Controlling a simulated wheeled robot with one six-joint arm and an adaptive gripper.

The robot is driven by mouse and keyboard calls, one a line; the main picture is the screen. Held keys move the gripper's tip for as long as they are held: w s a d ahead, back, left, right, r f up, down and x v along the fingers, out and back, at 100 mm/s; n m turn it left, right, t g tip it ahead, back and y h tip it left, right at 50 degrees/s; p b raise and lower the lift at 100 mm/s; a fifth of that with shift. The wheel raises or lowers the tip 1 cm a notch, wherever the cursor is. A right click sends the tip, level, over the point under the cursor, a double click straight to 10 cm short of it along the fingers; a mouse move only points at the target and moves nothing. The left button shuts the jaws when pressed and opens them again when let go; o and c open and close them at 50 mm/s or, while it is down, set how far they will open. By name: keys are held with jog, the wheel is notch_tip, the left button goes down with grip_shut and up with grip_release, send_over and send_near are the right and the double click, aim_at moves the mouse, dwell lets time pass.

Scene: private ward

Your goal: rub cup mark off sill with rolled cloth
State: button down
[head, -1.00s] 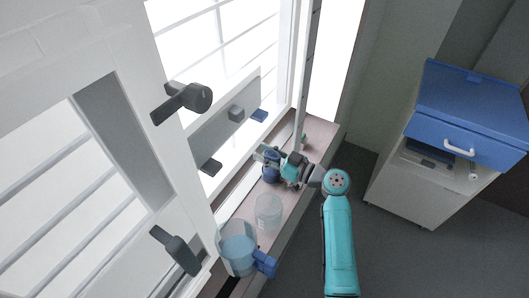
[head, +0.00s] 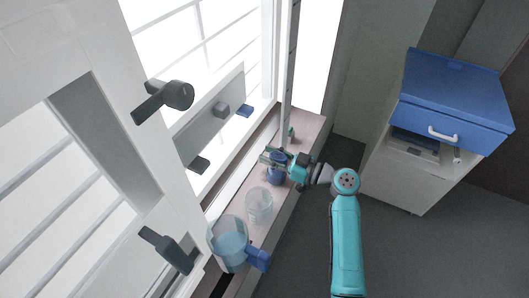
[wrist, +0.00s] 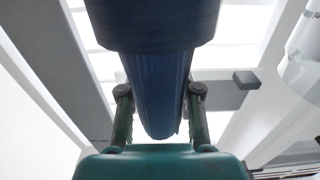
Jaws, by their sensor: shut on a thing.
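My gripper (head: 270,157) is over the window sill (head: 238,183), shut on a dark blue roll (head: 277,170) that looks like the rolled cloth. In the wrist view the blue roll (wrist: 155,85) runs between the two fingers of my gripper (wrist: 160,95), with a thicker part at the top of the picture. In the head view the roll hangs down at the sill. I cannot tell whether its lower end touches the surface. No cup mark can be made out on the sill; the gripper and roll hide part of it.
A clear cup (head: 259,204) stands on the sill close to the roll, on the near side. A larger clear jug (head: 228,244) with a blue handle is nearer still. A small green thing (head: 291,132) sits beyond the gripper. A blue-topped bedside cabinet (head: 455,95) stands right.

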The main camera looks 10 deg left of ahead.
aim_at(287, 162)
jog(key=shift+v, duration=2)
jog(key=shift+f, duration=0.1)
jog(key=shift+a, duration=0.15)
jog(key=x, duration=1)
